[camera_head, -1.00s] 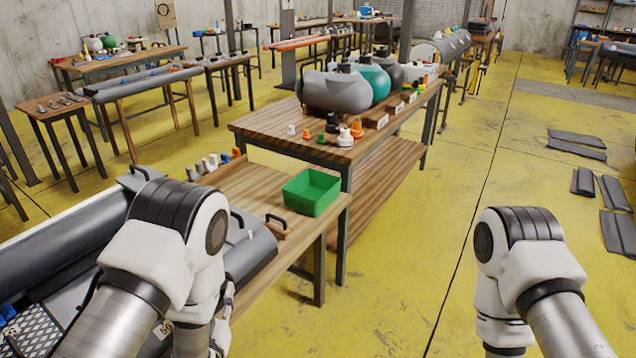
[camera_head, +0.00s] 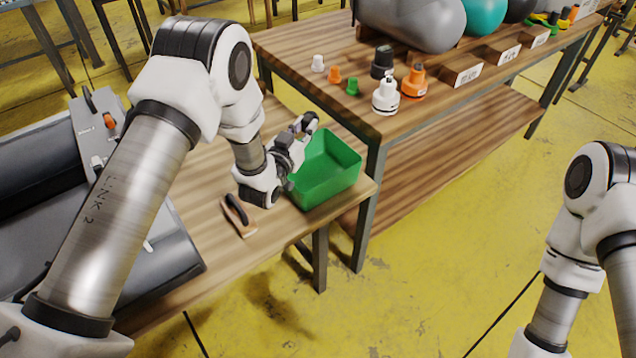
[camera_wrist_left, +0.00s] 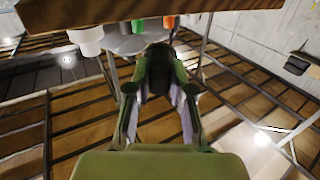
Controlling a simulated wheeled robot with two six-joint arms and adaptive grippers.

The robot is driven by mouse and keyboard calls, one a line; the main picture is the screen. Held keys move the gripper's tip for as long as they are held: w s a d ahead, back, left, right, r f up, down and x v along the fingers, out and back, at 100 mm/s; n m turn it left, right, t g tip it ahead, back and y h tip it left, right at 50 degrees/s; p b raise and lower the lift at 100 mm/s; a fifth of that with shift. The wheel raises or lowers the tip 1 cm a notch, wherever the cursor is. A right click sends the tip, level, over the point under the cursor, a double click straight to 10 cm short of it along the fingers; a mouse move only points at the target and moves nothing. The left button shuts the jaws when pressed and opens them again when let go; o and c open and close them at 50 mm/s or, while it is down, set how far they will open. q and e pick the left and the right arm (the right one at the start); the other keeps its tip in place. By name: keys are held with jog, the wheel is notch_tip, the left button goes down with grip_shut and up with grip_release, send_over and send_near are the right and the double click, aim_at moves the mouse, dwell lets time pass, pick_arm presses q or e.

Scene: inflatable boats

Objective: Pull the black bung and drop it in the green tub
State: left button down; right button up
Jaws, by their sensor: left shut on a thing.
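The green tub (camera_head: 325,188) stands on the near wooden bench and looks empty in the part I see. My left gripper (camera_head: 305,124) is at the tub's back left corner, its fingers near or above the rim. In the left wrist view its two fingers (camera_wrist_left: 157,85) close on a small dark thing (camera_wrist_left: 157,82), which looks like the black bung. The fingers hide much of it, and in the head view I cannot make it out. My right gripper is out of view below the frame.
The taller table behind the tub bears a black valve (camera_head: 382,62), a white valve (camera_head: 385,95), an orange valve (camera_head: 414,82) and small plugs. A black-handled tool (camera_head: 238,210) lies left of the tub. A grey boat (camera_head: 150,250) fills the bench's left.

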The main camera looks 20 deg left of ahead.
pick_arm(q)
jog(key=f+b, duration=0.2)
jog(key=f, duration=0.1)
jog(key=f+b, duration=0.1)
jog(key=f, duration=0.1)
jog(key=shift+s, duration=0.25)
jog(key=c, duration=0.9)
grip_release()
jog(key=shift+c, duration=0.2)
jog(key=shift+s, duration=0.15)
jog(key=s+a, duration=0.1)
jog(key=s, duration=1)
jog(key=shift+s+a, duration=0.35)
